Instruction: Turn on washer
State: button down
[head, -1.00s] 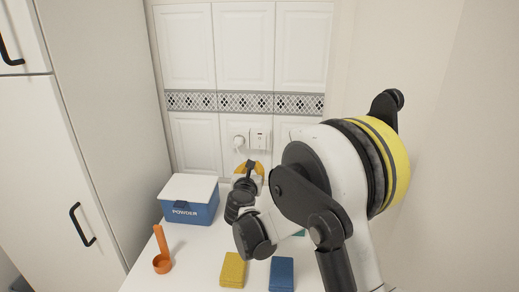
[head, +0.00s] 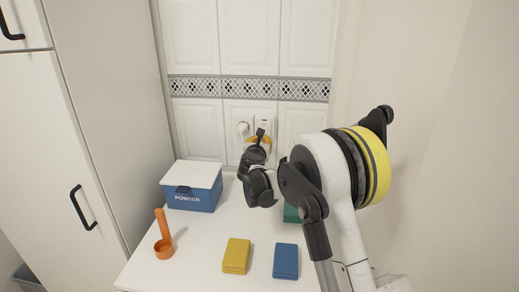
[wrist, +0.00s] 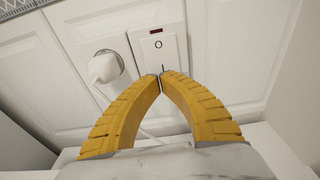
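A white wall switch plate (wrist: 158,45) with a dark red strip, an "O" mark and a short line mark fills the top middle of the wrist view. It also shows on the tiled wall in the head view (head: 265,121). My gripper (wrist: 162,77), with yellow ribbed fingers, has its tips together at the lower part of the switch, by the line mark. Whether they touch it I cannot tell. In the head view my gripper (head: 262,138) is partly hidden by my own arm. The white top (head: 205,235) below may be the washer; its front is out of view.
A white plug (wrist: 104,67) with a cord sits left of the switch. On the white top are a blue powder box (head: 190,187), an orange scoop (head: 163,240), a yellow sponge (head: 236,256), a blue sponge (head: 286,261) and a partly hidden green item (head: 291,214).

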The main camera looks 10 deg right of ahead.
jog(key=shift+x, duration=0.85)
